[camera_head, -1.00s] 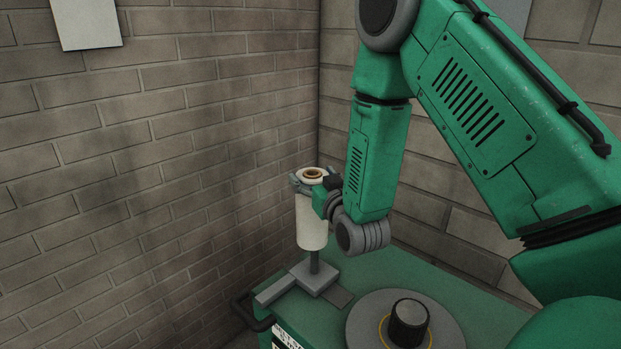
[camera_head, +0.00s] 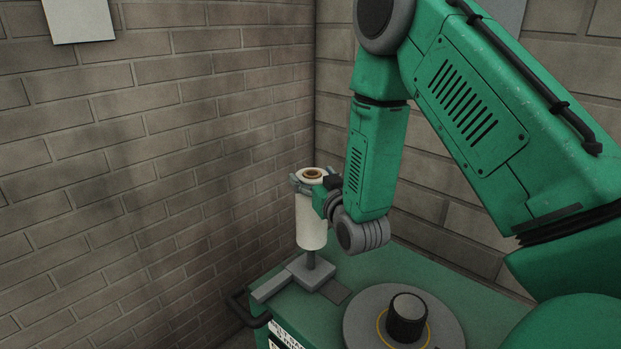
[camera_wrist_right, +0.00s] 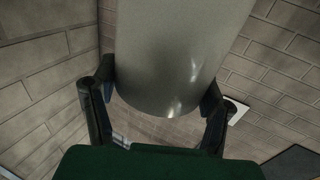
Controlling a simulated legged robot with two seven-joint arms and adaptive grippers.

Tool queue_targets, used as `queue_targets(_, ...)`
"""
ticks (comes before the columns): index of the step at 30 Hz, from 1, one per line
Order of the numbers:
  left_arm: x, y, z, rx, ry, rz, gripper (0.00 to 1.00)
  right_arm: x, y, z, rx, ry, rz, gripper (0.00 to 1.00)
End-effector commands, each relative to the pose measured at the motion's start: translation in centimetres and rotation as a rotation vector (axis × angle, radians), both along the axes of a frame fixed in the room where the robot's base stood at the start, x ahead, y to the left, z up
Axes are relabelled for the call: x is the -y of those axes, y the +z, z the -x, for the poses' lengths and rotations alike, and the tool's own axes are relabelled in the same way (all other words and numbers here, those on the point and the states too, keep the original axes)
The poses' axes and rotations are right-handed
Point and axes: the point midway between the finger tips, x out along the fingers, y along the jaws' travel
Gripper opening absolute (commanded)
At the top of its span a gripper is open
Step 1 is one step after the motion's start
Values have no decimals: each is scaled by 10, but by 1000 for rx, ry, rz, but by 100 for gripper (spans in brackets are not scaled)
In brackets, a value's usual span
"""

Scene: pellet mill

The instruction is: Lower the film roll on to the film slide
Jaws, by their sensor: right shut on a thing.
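The film roll (camera_head: 311,220) is a pale upright cylinder with a brown core ring at its top. My right gripper (camera_head: 312,180) is shut around its upper part. In the right wrist view the roll (camera_wrist_right: 180,50) fills the space between the two dark fingers of the gripper (camera_wrist_right: 158,100). Below the roll is the film slide (camera_head: 312,272), a grey block with an upright dark post on the green machine top. The roll's lower end is around or just above the post's upper part, and a short length of post shows between roll and block. My left gripper is not in view.
A round grey disc (camera_head: 365,318) with a black knob (camera_head: 406,318) sits on the green machine top (camera_head: 470,300) at the front right. A dark handle rail (camera_head: 245,308) is at the left edge. Brick walls stand close behind and left.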

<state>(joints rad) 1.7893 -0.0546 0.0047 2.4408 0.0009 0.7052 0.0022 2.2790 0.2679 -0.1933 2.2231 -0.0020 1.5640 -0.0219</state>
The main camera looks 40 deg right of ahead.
Motion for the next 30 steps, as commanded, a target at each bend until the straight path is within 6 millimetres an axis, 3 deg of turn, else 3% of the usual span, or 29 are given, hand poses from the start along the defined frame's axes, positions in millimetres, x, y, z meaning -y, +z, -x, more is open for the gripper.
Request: queue_targets(30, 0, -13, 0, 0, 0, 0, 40, -3, -14, -1, 6, -1, 2, 16)
